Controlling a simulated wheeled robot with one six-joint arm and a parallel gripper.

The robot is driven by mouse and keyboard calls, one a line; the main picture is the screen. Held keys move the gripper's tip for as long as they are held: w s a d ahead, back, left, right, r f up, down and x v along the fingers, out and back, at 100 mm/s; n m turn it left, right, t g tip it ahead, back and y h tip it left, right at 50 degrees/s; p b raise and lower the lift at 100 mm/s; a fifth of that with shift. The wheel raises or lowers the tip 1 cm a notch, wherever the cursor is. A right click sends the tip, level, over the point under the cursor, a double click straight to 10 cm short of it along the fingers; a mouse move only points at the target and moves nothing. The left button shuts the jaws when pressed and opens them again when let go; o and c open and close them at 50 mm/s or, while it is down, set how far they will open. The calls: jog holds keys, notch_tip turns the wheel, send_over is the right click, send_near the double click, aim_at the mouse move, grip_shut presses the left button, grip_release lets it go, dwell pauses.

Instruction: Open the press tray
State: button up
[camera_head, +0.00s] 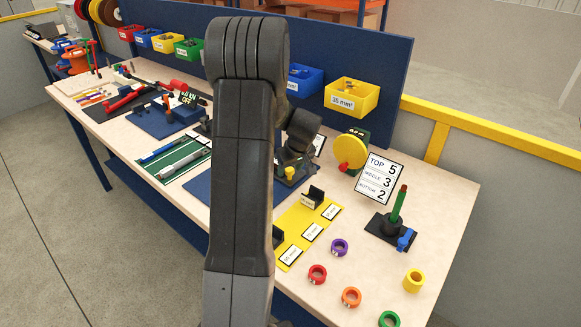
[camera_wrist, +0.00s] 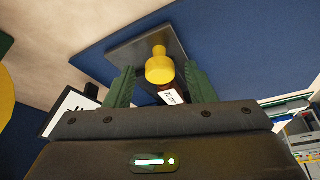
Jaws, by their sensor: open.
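A yellow knob (camera_wrist: 159,66) stands on a dark square plate (camera_wrist: 124,50) in the wrist view; which part is the press tray I cannot tell for sure. The knob also shows in the head view (camera_head: 290,172), just below my wrist. My gripper (camera_wrist: 160,70) is open, with one green finger on each side of the knob and a visible gap on both sides. A dark red part with a small white label (camera_wrist: 171,97) shows just under the knob, partly hidden by the gripper body. My arm hides part of this area in the head view.
Nearby are a number sign (camera_head: 379,178), a peg stand (camera_head: 391,225), a yellow mat (camera_head: 290,247) and several loose rings. A blue back panel (camera_head: 385,65) holds bins behind.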

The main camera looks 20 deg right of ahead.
grip_shut()
jog(key=s+a+b, duration=0.1)
jog(key=s+a, duration=0.1)
jog(key=a, duration=0.2)
jog(key=s+a+b, duration=0.2)
jog(key=a, duration=0.2)
jog(key=s+a+b, duration=0.1)
jog(key=s+a, duration=0.2)
jog(key=shift+a+b, duration=0.4)
grip_release()
jog(key=v, duration=1.3)
jog(key=shift+s+r+b, duration=0.15)
jog(key=shift+r+b, duration=0.2)
jog(key=shift+r, duration=0.05)
